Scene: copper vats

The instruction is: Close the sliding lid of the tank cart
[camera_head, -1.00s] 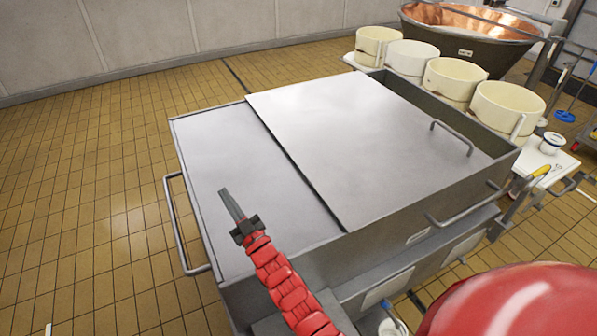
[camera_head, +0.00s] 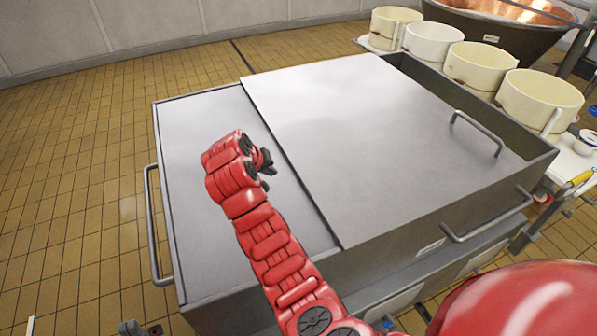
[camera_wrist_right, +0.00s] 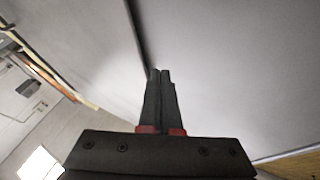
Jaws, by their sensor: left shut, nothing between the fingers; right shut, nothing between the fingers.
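The tank cart (camera_head: 190,290) is a grey metal box on the tiled floor. Its sliding lid (camera_head: 340,110) is a flat sheet covering the middle and right, with a bar handle (camera_head: 478,135) near its right end. A lower flat panel (camera_head: 195,130) covers the left part. A dark gap shows along the lid's far right side. My right gripper (camera_head: 267,168) is shut and empty over the lower panel, close to the lid's left edge. In the right wrist view its shut fingers (camera_wrist_right: 160,80) are near that edge; contact is unclear. My left gripper (camera_head: 132,327) barely shows at the bottom left.
Several cream round moulds (camera_head: 470,65) stand on a white surface behind the cart, with a copper vat (camera_head: 510,25) beyond. A side rail (camera_head: 152,220) juts from the cart's left side and another (camera_head: 490,220) from its near side. Tiled floor at left is clear.

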